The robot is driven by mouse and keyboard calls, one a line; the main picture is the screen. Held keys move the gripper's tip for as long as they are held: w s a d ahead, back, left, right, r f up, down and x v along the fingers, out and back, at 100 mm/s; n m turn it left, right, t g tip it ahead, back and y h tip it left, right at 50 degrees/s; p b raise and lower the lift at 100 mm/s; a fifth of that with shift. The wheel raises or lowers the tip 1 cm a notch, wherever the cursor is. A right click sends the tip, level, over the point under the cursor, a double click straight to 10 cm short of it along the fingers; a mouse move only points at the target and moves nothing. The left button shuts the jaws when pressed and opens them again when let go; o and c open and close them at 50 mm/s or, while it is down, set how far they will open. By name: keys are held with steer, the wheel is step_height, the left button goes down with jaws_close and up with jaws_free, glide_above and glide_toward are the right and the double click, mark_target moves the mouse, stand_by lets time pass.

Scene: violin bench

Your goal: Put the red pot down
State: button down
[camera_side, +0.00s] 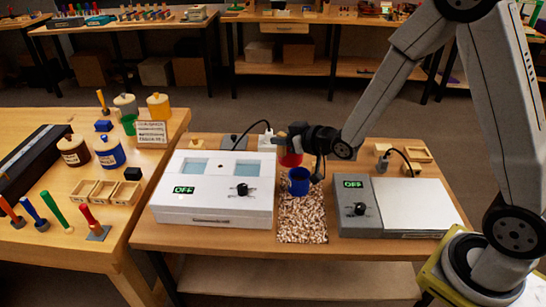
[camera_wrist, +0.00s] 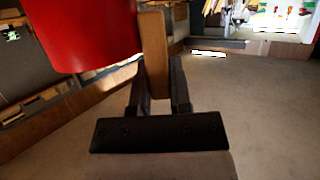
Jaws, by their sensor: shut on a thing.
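The red pot (camera_side: 291,159) hangs at my gripper (camera_side: 285,140) in the side view, just behind and above the blue pot (camera_side: 299,183). In the wrist view the red pot (camera_wrist: 85,30) fills the upper left, and its wooden handle (camera_wrist: 153,45) stands between the two fingers of my gripper (camera_wrist: 163,75). My gripper is shut on this handle. The blue pot stands on the speckled mat (camera_side: 302,224). My gripper and wrist hide part of the red pot, and its base is partly behind the blue pot.
A white box (camera_side: 215,205) with two windows and an OFF display stands left of the mat. A grey unit (camera_side: 358,222) with an OFF display and a pale plate (camera_side: 415,204) stands right. The mat's front is clear. Jars and tools fill the left table (camera_side: 60,265).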

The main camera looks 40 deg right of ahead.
steer(key=shift+s+d+f+m+h, duration=0.2)
steer(key=shift+d+f+m+h, duration=0.2)
steer(key=shift+m+h, duration=0.2)
steer(key=shift+s+d+f+m+h, duration=0.2)
steer(key=shift+d+f+m+h, duration=0.25)
steer(key=shift+h, duration=0.25)
steer(key=shift+r, duration=0.1)
steer(key=shift+v, duration=2.25)
steer(key=w+d+f, duration=0.2)
steer(key=d, duration=0.5)
steer(key=w+d+f, duration=0.1)
steer(key=d, duration=0.6)
steer(key=w+d+f, duration=0.3)
steer(key=w+f, duration=0.6)
steer(key=w, duration=0.4)
steer(key=shift+w+f, duration=0.2)
steer(key=shift+f, duration=0.05)
